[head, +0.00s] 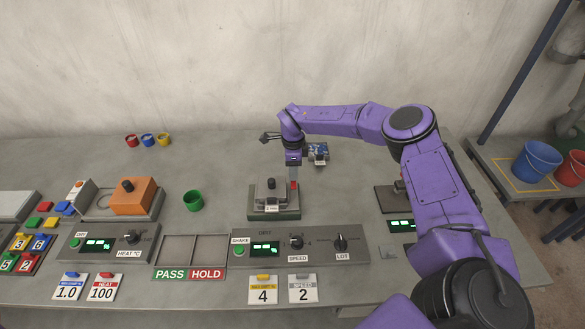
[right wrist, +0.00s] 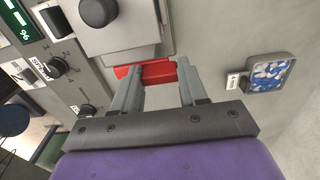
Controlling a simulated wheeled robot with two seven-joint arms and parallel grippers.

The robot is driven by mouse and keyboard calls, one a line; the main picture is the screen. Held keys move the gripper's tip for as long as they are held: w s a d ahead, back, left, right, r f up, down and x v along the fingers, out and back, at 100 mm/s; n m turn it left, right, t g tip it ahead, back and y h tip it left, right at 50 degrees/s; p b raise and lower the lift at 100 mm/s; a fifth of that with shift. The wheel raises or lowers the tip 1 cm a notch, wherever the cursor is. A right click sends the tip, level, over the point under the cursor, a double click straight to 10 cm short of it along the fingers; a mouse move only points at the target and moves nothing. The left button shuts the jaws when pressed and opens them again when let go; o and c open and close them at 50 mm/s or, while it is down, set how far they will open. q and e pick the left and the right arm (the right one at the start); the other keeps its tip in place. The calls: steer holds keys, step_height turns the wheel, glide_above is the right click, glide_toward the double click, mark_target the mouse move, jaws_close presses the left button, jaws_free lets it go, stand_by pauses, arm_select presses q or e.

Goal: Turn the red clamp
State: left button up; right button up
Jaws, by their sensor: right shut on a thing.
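The red clamp (head: 294,187) is at the right side of the grey drum unit (head: 268,192), which stands on a green base (head: 286,216). My right gripper (head: 294,172) reaches down onto the clamp from above. In the right wrist view the red clamp (right wrist: 157,69) shows as a red bar between the two finger ends. The right gripper is shut on it. My left gripper is not in view.
A control panel with SPEED and LOT knobs (head: 340,243) lies in front of the drum. A green cup (head: 193,200) and an orange unit (head: 132,196) stand to its left. A small tray of blue and white pieces (head: 318,152) sits behind on the right.

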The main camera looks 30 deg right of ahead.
steer(key=shift+w+d+m+b, duration=0.1)
steer(key=shift+w+m+b, duration=0.05)
steer(key=shift+m+b, duration=0.6)
steer(key=m+b, duration=0.6)
steer(key=b, duration=0.1)
steer(key=shift+m, duration=0.25)
steer(key=m+b, duration=0.5)
steer(key=shift+r, duration=0.1)
steer(key=shift+r+m+b, duration=0.2)
steer(key=shift+m+b, duration=1.45)
steer(key=shift+m, duration=0.75)
steer(key=o, duration=1.1)
steer(key=shift+c, duration=0.2)
